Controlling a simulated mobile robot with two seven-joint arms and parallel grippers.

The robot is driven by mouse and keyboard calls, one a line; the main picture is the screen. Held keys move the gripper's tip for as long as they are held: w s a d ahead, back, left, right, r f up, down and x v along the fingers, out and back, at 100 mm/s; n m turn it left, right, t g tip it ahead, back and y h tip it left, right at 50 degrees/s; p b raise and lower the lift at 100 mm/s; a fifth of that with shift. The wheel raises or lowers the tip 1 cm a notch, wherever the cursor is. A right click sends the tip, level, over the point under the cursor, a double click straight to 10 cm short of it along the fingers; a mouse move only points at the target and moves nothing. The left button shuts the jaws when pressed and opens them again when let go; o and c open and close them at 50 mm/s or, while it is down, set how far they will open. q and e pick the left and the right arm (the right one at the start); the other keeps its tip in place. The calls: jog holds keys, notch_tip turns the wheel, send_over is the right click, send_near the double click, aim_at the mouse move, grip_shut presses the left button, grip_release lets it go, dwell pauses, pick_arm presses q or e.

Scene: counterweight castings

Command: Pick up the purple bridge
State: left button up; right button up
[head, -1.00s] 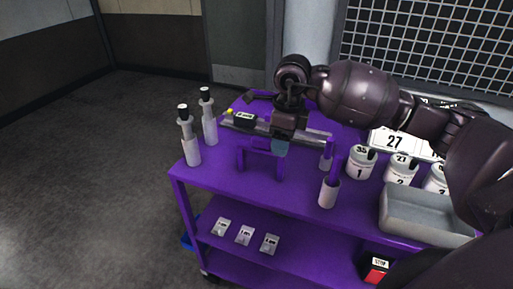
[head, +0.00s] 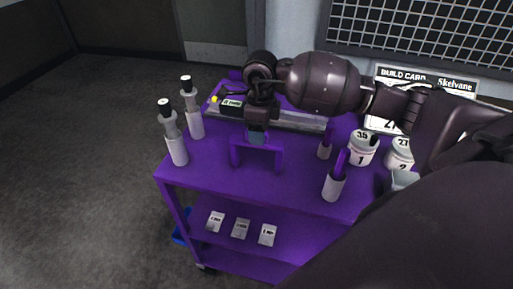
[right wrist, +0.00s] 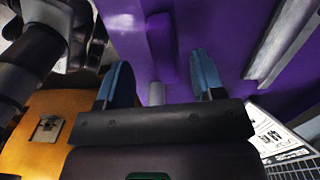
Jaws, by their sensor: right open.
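The purple bridge (head: 270,157), a small arch with two legs and a crossbar, stands upright on the purple cart top (head: 210,174). My right gripper (head: 258,138) is at the middle of its crossbar in the head view; I cannot tell whether the fingers touch it. In the right wrist view the two blue fingers (right wrist: 162,82) are apart. A purple bar (right wrist: 160,45) shows between and beyond them, with a pale grey cylinder at its end; I cannot tell whether this bar is the bridge. My left gripper is not in view.
A grey rail (head: 300,120) lies behind the bridge. Two pale bottles (head: 177,148) stand left. Right are a grey cup with a purple stick (head: 333,187), a similar one, and numbered white jars (head: 361,150). A build card (head: 440,88) stands behind. Small labelled packets (head: 241,229) lie on the lower shelf.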

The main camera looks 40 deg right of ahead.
jog(key=f, duration=0.2)
jog(key=w+f, duration=0.1)
jog(key=f, duration=0.1)
jog(key=shift+a+f+p, duration=0.15)
jog(key=shift+f+p, duration=0.15)
jog(key=shift+p, duration=0.05)
jog(key=shift+f, duration=0.35)
grip_shut()
